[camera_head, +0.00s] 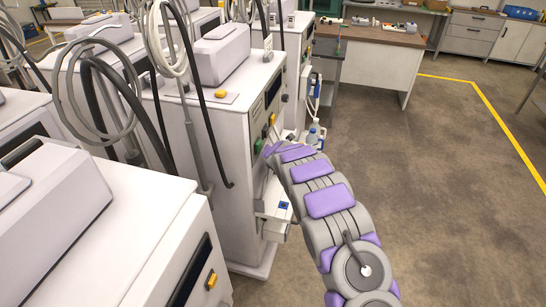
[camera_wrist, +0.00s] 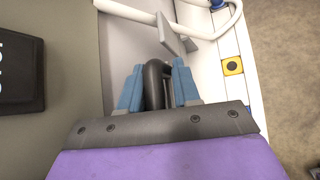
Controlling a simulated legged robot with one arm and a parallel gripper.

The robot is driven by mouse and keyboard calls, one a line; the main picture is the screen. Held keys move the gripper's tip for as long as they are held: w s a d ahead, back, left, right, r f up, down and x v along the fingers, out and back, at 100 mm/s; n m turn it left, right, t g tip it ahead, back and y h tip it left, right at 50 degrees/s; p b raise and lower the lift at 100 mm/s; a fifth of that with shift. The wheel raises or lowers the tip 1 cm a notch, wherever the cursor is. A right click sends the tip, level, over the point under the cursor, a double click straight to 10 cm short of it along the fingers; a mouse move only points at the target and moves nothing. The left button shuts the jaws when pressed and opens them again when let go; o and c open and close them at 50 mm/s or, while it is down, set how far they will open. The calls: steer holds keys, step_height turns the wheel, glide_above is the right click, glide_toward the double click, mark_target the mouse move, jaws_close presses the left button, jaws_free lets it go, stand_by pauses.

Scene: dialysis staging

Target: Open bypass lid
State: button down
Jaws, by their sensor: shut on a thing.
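In the wrist view, the two blue fingers of my gripper (camera_wrist: 158,88) stand on either side of a dark rounded part (camera_wrist: 157,72), likely the bypass lid, and are closed on it. It stands out from a grey recessed panel of the machine. In the head view, my arm reaches to the front of a white dialysis machine (camera_head: 228,158). My gripper (camera_head: 270,149) is small there, against the machine's front, and the part it holds is hidden. I cannot tell how far the lid is open.
White tubing with a grey flat clip (camera_wrist: 178,35) lies just beyond the fingers. A yellow-framed black port (camera_wrist: 233,66) is to their right. In the head view, another machine (camera_head: 110,240) stands close at the front left. Open floor (camera_head: 440,180) lies to the right.

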steer(key=shift+a+r, duration=0.15)
steer(key=c, duration=1.1)
jaws_free()
steer(key=shift+o, duration=0.2)
steer(key=p+v, duration=0.2)
steer(key=v, duration=1.5)
steer(key=shift+p, duration=0.4)
